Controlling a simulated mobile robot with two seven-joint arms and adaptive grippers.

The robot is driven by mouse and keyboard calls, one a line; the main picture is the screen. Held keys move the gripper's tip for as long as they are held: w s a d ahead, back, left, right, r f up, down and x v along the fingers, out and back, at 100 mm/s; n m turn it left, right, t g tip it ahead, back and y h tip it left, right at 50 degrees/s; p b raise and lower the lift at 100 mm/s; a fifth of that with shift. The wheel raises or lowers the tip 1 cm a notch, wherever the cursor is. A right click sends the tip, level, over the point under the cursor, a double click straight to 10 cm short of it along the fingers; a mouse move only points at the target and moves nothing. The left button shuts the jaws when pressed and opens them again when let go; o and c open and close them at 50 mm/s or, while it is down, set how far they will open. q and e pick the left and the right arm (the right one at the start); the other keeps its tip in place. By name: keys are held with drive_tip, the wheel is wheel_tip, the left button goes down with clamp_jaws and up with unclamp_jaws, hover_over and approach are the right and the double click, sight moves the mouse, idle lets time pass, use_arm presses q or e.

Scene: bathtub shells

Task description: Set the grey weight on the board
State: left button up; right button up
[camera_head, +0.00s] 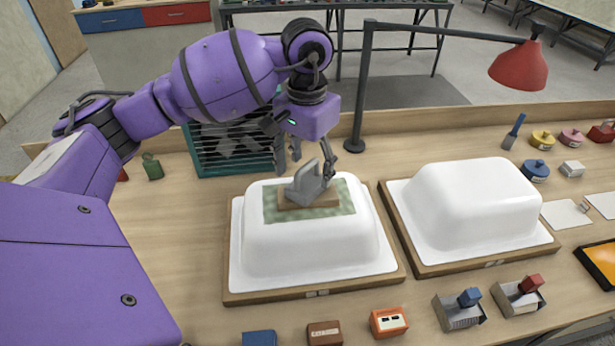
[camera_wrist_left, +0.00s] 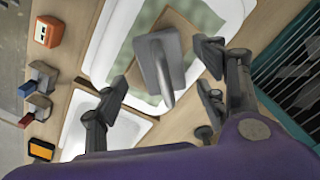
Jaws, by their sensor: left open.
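The grey weight (camera_head: 309,186), a block with an upright handle, stands on the small wooden board (camera_head: 283,202). The board lies on a green mottled mat (camera_head: 330,209) on top of the left white tub shell (camera_head: 262,252). My left gripper (camera_head: 309,165) is just above and behind the weight, fingers apart. In the left wrist view the weight (camera_wrist_left: 158,64) shows between the open fingers with a gap on both sides, over the board (camera_wrist_left: 176,25). My right gripper is in neither view.
A second white shell (camera_head: 475,215) on a wooden base stands to the right. A red lamp (camera_head: 520,65) reaches over from behind. A teal fan box (camera_head: 230,145) stands close behind the left shell. Small boxes (camera_head: 389,321) line the front edge.

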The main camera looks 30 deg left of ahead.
sight(307, 168)
use_arm(q)
wheel_tip(307, 168, up, 8)
drive_tip(key=shift+r+b, duration=0.25)
drive_tip(key=shift+b, duration=0.05)
